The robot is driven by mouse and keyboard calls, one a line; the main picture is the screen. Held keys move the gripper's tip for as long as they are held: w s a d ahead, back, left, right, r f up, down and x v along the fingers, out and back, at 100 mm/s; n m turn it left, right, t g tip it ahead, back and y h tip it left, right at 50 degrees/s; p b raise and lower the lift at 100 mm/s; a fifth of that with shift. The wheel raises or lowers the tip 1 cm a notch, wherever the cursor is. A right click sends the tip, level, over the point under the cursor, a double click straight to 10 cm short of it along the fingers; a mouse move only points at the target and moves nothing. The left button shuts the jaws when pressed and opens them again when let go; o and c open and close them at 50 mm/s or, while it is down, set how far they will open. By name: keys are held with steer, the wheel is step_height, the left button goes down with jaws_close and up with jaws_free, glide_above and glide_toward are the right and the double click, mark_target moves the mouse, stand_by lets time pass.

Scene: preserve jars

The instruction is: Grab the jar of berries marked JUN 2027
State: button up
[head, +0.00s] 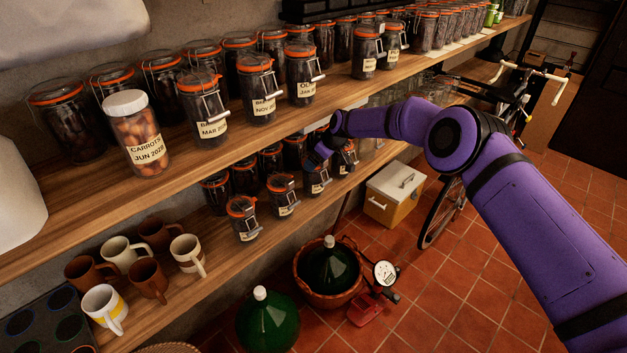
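No label that I can read in full says berries JUN 2027. On the upper shelf, dark jars include one labelled "BE… MAR 20…" (203,107), one "BE… NOV…" (259,88) and one "OL… JAN…" (302,72). Smaller dark jars stand on the lower shelf; the labels of the front jar (242,217), the middle jar (283,195) and the jar near my gripper (316,178) are too small to read. My gripper (320,154) is at the lower shelf, close above and behind that last jar. Its fingers are not clear, so its opening and any contact cannot be told.
A white-lidded carrots jar (139,132) stands on the upper shelf (60,205), which overhangs the lower shelf (175,300). Several mugs (147,277) stand left on the lower shelf.

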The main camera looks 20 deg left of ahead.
steer(key=c, duration=1.8)
steer(key=shift+r, duration=0.2)
jaws_close()
